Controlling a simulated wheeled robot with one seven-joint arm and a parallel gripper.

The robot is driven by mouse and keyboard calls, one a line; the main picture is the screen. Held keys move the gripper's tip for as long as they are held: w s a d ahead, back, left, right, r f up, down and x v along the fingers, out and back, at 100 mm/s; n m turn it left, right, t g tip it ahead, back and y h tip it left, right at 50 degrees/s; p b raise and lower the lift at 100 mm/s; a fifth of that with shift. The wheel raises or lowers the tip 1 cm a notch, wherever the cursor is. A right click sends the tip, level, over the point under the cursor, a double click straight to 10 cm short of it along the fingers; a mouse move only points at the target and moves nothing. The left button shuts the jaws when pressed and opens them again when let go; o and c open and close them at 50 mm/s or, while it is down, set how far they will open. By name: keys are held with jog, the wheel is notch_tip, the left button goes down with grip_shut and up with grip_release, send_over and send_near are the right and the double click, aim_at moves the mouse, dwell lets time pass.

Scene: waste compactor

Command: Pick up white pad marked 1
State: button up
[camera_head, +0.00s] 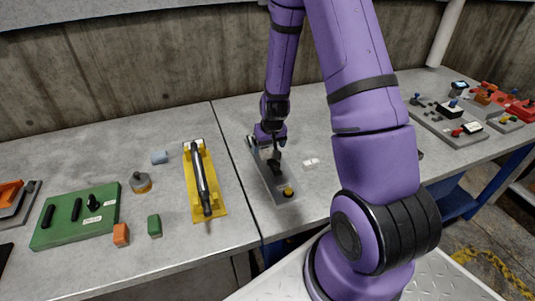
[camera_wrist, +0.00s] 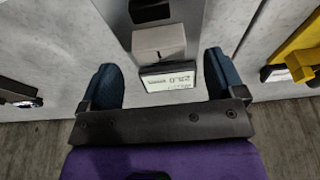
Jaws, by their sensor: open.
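A pale, whitish block (camera_wrist: 158,43) with a small dark mark, which I take for the white pad, sits on a grey metal plate (camera_wrist: 115,12) in the wrist view. The mark is too small to read surely as a 1. My gripper (camera_wrist: 158,64) is open, its two dark blue fingers spread wide to either side of the block's near edge with nothing between them gripped. In the head view my gripper (camera_head: 267,139) is low over the far end of the grey plate (camera_head: 272,183) and hides most of the block.
A black-framed label (camera_wrist: 168,79) adjoins the block. A black part (camera_wrist: 152,10) and a yellow-topped knob (camera_head: 288,191) are on the same plate. A small white piece (camera_head: 311,163) lies to the right. A yellow fixture (camera_head: 205,185) stands left, with bare table between.

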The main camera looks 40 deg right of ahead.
aim_at(268, 150)
jog(key=shift+x, duration=1.75)
jog(key=c, duration=1.1)
jog(key=shift+r, duration=0.1)
